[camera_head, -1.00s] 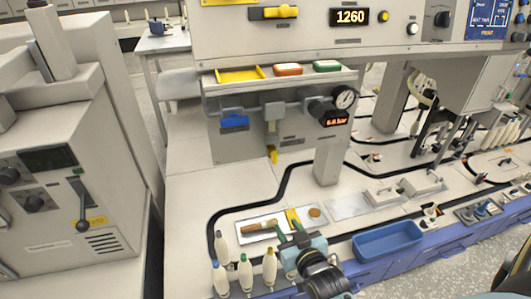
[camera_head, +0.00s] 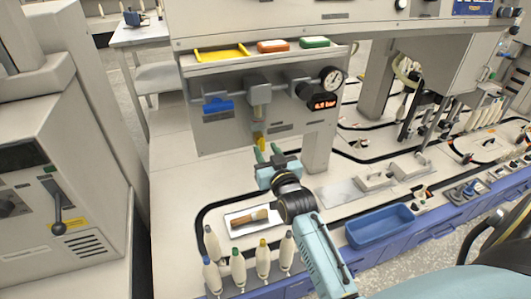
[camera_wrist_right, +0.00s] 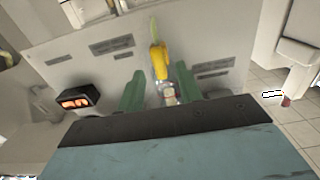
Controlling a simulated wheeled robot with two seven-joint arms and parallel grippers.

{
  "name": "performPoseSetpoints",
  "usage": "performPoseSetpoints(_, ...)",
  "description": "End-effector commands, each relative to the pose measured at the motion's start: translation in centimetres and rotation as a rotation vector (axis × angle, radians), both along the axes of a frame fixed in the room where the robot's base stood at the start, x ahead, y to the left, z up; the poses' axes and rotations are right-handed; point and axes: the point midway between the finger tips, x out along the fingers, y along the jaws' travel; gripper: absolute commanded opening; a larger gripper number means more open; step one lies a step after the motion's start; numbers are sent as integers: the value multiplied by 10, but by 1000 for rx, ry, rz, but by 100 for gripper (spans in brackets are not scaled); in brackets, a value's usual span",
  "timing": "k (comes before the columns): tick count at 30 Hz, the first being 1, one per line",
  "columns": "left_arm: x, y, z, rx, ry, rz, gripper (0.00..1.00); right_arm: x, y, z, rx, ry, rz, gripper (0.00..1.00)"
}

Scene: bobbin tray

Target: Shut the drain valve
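The drain valve's yellow lever (camera_head: 260,142) hangs down below the grey filter bowl (camera_head: 257,97) on the panel's air line. In the right wrist view the lever (camera_wrist_right: 159,60) shows in front of the panel, with a metal fitting (camera_wrist_right: 169,93) at one end. My right gripper (camera_head: 268,153) is just below and in front of the lever in the head view. Its two green fingers stand apart in the right wrist view (camera_wrist_right: 158,85), with the lever and fitting showing in the gap between them. I see no clear contact. My left gripper is out of view.
A blue shut-off handle (camera_head: 218,105) is left of the bowl; a round gauge (camera_head: 332,77) and red-digit display (camera_head: 323,103) are to its right. A grey post (camera_head: 318,150) stands right of the gripper. A tray with a brush (camera_head: 235,224), several bobbins and a blue bin (camera_head: 380,227) are below.

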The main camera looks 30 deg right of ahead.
Motion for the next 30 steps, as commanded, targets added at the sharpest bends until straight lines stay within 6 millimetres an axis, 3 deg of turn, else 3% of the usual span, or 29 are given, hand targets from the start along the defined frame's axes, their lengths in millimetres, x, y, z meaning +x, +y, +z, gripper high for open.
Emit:
performPoseSetpoints(5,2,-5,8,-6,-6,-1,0,12,-3,0,-1,0,-1,35)
performPoseSetpoints(14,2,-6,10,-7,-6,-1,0,14,-4,0,0,0,-1,35)
performPoseSetpoints(22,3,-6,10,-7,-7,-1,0,14,-4,0,0,0,0,1)
performPoseSetpoints(30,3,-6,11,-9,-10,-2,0,13,-4,1,-9,3,-1,0)
